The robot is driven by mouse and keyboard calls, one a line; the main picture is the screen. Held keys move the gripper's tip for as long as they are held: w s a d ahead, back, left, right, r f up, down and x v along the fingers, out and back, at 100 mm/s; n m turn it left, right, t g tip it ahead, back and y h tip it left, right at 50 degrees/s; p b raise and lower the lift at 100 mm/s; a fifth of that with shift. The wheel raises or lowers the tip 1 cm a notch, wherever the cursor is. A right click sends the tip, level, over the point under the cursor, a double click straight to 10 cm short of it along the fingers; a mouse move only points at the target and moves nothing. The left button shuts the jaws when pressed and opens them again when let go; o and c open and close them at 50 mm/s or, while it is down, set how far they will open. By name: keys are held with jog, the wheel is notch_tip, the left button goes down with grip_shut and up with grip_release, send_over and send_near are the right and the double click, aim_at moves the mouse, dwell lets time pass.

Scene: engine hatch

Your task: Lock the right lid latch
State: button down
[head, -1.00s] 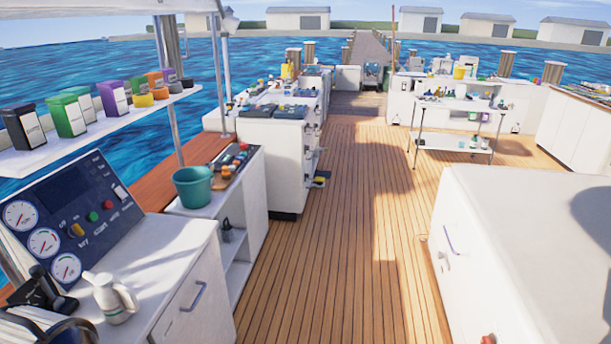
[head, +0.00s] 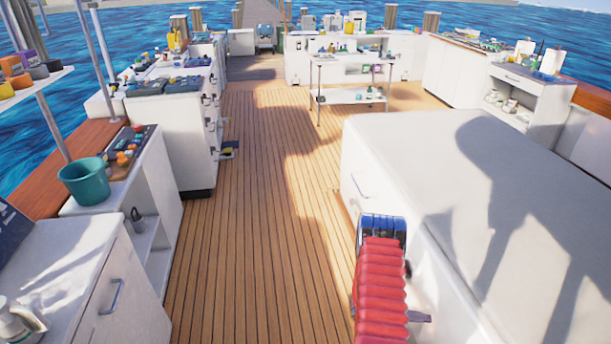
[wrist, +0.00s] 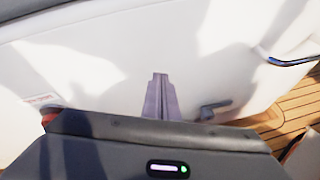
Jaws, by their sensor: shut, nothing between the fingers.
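The white engine box (head: 480,170) with its lid stands at the right in the head view, and its side fills most of the wrist view (wrist: 110,60). A small grey latch (wrist: 213,108) is on that side, just right of my gripper (wrist: 160,78) in the wrist view. Its lower part is close to my gripper's dark body edge, and I cannot tell whether it is locked. My gripper's fingers are together, empty, and point at the white side. I cannot tell whether they touch it. In the head view my red-sleeved arm hides this part of the box.
A bar handle (wrist: 290,58) sticks out at the right of the latch. A red part (wrist: 50,113) and a small label (wrist: 43,100) are at the left. A teal bucket (head: 85,181) stands on a left cabinet. The wooden deck (head: 255,220) between is clear.

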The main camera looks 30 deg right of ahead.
jog(key=w+a+r+m+y, duration=0.15)
jog(key=w+r, duration=0.25)
jog(key=r, duration=0.5)
jog(key=w+a+r+m, duration=0.2)
jog(key=w+a+r, duration=0.15)
jog(key=r, duration=0.55)
jog(key=w+a+r+m+t+y, duration=0.1)
jog(key=w+a+r, duration=0.2)
jog(key=a+r, duration=0.3)
jog(key=w+a+r+m+t+y, duration=0.1)
jog(key=w+a+r+m, duration=0.1)
jog(key=a+r, duration=0.5)
jog(key=a+r+m+t+y, duration=0.25)
jog(key=a+r+t, duration=0.25)
jog(key=a+r, duration=0.95)
jog(key=s+a+r+t+y, duration=0.2)
jog(key=s+a+r, duration=0.1)
jog(key=a, duration=0.7)
jog(key=s+a+r+t+y, duration=0.3)
jog(key=s+a+r, duration=0.1)
jog(key=a, duration=0.6)
jog(key=shift+s+a+r+t, duration=0.2)
jog(key=shift+s+a+t, duration=0.1)
jog(key=shift+s, duration=0.2)
jog(key=shift+s, duration=0.1)
